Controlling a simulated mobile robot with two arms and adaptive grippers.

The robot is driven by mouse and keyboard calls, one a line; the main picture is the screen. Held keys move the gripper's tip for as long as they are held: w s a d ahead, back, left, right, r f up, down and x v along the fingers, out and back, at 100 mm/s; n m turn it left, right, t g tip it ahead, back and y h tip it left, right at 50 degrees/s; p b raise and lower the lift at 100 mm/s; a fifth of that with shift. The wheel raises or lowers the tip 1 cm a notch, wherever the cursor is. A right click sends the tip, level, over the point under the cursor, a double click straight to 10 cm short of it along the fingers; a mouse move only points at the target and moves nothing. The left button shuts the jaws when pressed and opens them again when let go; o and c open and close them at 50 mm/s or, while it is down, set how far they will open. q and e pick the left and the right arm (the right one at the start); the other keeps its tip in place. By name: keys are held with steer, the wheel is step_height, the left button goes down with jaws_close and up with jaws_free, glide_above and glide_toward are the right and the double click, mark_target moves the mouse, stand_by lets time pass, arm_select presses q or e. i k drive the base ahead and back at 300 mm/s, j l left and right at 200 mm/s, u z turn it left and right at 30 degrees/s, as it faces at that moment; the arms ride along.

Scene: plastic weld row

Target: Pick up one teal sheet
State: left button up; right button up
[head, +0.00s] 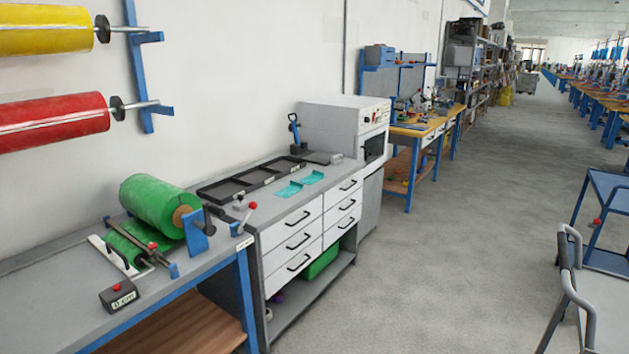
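Two teal sheets lie on the grey top of the drawer bench (262,205). The left teal sheet (289,190) is near the front edge, beside the black tray. The right teal sheet (313,177) lies just beyond it, a little to the right. Both look slightly bent rather than flat. Neither of my grippers shows in the head view.
A black compartment tray (250,179) lies behind the sheets. A white machine (343,128) stands beyond.

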mark_target(316, 176)
steer(key=i+l, duration=0.35)
steer(key=i, duration=0.25)
steer(key=i+l, duration=0.4)
steer(key=i, duration=0.2)
steer(key=i+l+u, duration=0.1)
steer(key=i+l, duration=0.25)
steer(key=i, duration=0.2)
steer(key=i+l, duration=0.45)
steer(key=i, duration=0.15)
